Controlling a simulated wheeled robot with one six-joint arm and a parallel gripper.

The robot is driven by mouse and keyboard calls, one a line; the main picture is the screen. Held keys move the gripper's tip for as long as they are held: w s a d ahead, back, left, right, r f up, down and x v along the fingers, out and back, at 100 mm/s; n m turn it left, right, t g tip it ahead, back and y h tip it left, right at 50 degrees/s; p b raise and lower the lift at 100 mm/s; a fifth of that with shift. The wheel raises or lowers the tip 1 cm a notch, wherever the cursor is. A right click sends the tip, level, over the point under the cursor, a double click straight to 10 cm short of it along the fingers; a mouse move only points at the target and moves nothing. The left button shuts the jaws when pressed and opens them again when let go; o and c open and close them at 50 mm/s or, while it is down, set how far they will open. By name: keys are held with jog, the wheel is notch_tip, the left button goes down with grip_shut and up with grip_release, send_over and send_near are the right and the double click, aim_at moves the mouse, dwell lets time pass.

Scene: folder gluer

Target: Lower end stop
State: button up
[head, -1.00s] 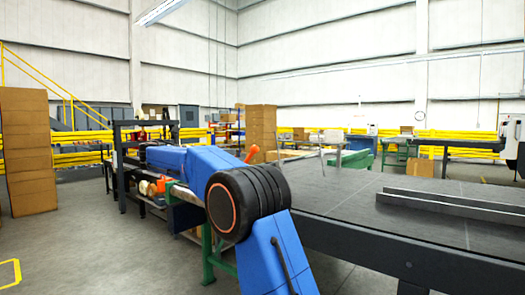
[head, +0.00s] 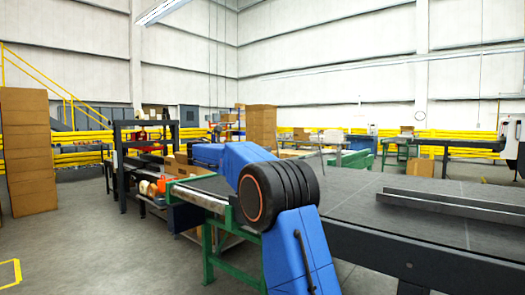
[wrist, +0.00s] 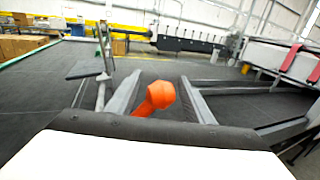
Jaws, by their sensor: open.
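An orange knob (wrist: 161,95) on an orange stem shows in the wrist view. It appears between the two grey fingers of my gripper (wrist: 161,100), which are spread apart; whether they touch it I cannot tell. I cannot tell which part is the end stop itself. In the head view my blue arm hides the gripper and this knob.
A dark table (head: 365,200) with a raised rail (head: 455,203) fills the right of the head view. A green-framed conveyor (head: 200,198) lies left of my arm. Cardboard stacks (head: 30,150) stand at far left.

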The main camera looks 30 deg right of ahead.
jog(key=shift+d, duration=0.75)
jog(key=shift+c, duration=0.2)
grip_shut()
